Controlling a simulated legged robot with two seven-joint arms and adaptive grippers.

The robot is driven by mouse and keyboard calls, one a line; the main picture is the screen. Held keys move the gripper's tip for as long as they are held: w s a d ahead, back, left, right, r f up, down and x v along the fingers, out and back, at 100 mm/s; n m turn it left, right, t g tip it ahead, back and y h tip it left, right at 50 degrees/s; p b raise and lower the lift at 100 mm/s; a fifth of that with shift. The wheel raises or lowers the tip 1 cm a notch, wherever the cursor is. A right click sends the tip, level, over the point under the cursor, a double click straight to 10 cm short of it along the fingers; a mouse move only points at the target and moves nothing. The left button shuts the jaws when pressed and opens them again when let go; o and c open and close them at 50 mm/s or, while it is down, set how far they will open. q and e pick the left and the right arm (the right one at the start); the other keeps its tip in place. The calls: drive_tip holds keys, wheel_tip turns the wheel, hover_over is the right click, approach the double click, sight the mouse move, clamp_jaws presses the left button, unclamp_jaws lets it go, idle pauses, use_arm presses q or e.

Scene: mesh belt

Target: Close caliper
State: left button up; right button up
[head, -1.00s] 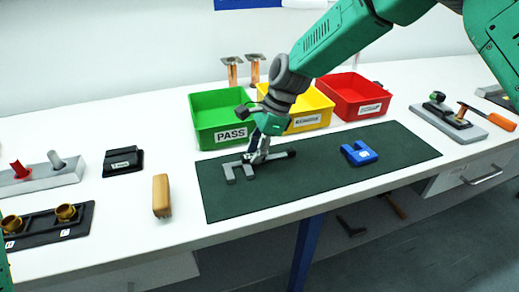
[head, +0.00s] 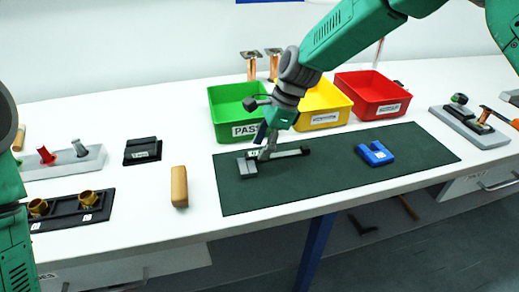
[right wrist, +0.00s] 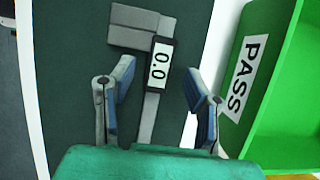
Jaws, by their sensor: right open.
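The grey caliper (head: 247,168) lies flat on the dark green mat (head: 330,182), its jaws at the left and its beam running right to a dark end. In the right wrist view the caliper's jaws (right wrist: 135,26) sit together with no gap seen, and its display (right wrist: 160,63) reads 0.0. My right gripper (head: 266,148) is over the caliper near the display. In the right wrist view its open fingers (right wrist: 158,73) stand on either side of the display and beam, apart from them. My left gripper is out of view.
A green PASS bin (head: 233,128), a yellow bin (head: 322,115) and a red bin (head: 374,103) stand behind the mat. A blue U-shaped block (head: 376,154) lies on the mat's right. A wooden block (head: 179,187) is left of the mat.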

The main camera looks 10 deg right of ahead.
drive_tip(key=v, duration=1)
drive_tip(key=shift+d+r, duration=0.15)
drive_tip(key=shift+d, duration=0.05)
